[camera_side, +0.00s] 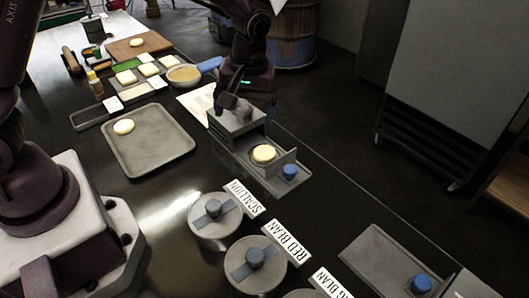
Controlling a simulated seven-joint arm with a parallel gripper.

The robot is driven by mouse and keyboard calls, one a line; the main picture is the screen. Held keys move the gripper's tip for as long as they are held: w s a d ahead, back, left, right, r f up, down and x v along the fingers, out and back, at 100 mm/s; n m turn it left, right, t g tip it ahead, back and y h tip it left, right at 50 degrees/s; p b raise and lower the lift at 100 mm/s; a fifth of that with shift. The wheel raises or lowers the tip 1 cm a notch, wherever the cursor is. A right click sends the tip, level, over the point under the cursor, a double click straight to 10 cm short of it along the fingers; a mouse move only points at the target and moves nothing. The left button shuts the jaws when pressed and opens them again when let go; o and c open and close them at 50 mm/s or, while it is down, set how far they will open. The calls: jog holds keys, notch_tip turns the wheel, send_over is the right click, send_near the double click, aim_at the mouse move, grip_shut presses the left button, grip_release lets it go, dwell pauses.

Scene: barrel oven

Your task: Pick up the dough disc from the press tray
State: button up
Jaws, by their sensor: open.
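A pale round dough disc (264,153) lies flat on the press tray (272,178), the low front part of the grey press. The taller press body (238,120) stands behind it. A blue knob (290,172) sits at the tray's right front, beside a small upright plate. My gripper (230,106) is small and dark here, above the press body, up and to the left of the disc. It is open and apart from the disc. Its fingertips are hard to make out against the press.
A grey baking tray (150,148) holds another pale disc (123,127). Lidded pots (215,215) labelled scallion and red bean stand in front of the press. A bowl (184,76) and ingredient tiles are behind. A second grey plate with a blue knob (421,284) lies lower right.

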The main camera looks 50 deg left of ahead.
jog(key=w+f+n, duration=0.4)
jog(key=n, duration=0.5)
send_over(265, 152)
jog(key=shift+t, duration=0.4)
jog(key=f, duration=0.5)
jog(key=shift+s+d+f, duration=0.15)
jog(key=shift+d+f, duration=0.05)
jog(key=shift+f, duration=0.15)
jog(key=shift+a+f, duration=0.2)
jog(key=shift+f, duration=2.8)
jog(key=shift+w, duration=0.2)
jog(key=c, duration=1.1)
jog(key=shift+r, duration=0.1)
